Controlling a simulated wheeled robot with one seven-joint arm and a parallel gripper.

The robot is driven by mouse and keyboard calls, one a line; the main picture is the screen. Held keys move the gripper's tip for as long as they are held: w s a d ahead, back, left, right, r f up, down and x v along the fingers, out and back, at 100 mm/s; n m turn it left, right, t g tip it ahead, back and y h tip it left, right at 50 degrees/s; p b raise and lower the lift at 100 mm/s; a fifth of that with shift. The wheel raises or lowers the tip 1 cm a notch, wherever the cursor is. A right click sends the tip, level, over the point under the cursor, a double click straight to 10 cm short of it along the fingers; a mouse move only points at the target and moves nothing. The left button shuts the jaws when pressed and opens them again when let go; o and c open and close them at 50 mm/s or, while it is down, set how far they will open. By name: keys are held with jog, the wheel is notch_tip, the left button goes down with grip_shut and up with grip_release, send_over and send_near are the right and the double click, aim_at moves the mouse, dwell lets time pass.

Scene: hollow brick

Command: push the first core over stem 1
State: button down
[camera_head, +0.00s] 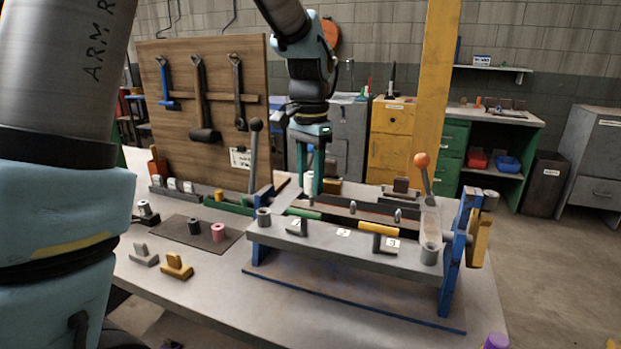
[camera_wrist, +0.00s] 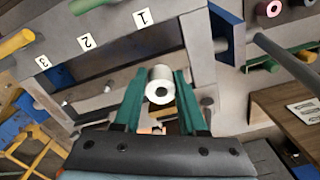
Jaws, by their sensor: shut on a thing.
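A white core (camera_wrist: 160,86) with a dark bore sits between the two green fingers of my gripper (camera_wrist: 155,92), and they are shut on it. In the head view my gripper (camera_head: 310,183) points down behind the plate marked 1 (camera_head: 297,232), with the white core (camera_head: 309,182) partly showing between the fingers. Stem 1 is hidden behind the fingers and core, so I cannot tell whether the core touches it. The stem in the middle (camera_head: 353,207) and the stem at the right (camera_head: 397,214) stand bare and upright in the grey mould frame (camera_head: 335,246).
A black core (camera_head: 193,226) and a pink core (camera_head: 219,232) stand on a dark mat (camera_head: 180,240) at left. A lever (camera_head: 255,150) and an orange-knobbed lever (camera_head: 422,170) rise beside the frame. A wooden tool board (camera_head: 215,80) stands behind.

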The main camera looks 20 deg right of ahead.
aim_at(311, 197)
jog(key=shift+f+b, duration=0.85)
jog(key=shift+f, duration=0.8)
dwell(0.4)
jog(key=shift+c, duration=1.9)
grip_release()
jog(key=shift+r, duration=0.1)
notch_tip(311, 197, up, 11)
jog(key=b, duration=0.1)
jog(key=shift+b, duration=0.3)
jog(key=w+a+f+n, duration=0.1)
jog(key=a+f+n, duration=0.2)
jog(key=a+f, duration=0.35)
jog(key=w+a+f+n, duration=0.2)
jog(key=a+f+n, duration=0.15)
jog(key=a, duration=0.55)
jog(key=s+a+f+n, duration=0.2)
jog(key=s+a+f, duration=0.1)
jog(key=a, duration=0.4)
jog(key=s+a+f+n+t, duration=0.1)
jog(key=s+a+f+n, duration=0.2)
jog(key=a+f, duration=0.2)
jog(key=shift+s+a+f+n+t, duration=0.3)
jog(key=shift+s+a+f+n, duration=0.05)
jog(key=shift+a, duration=0.8)
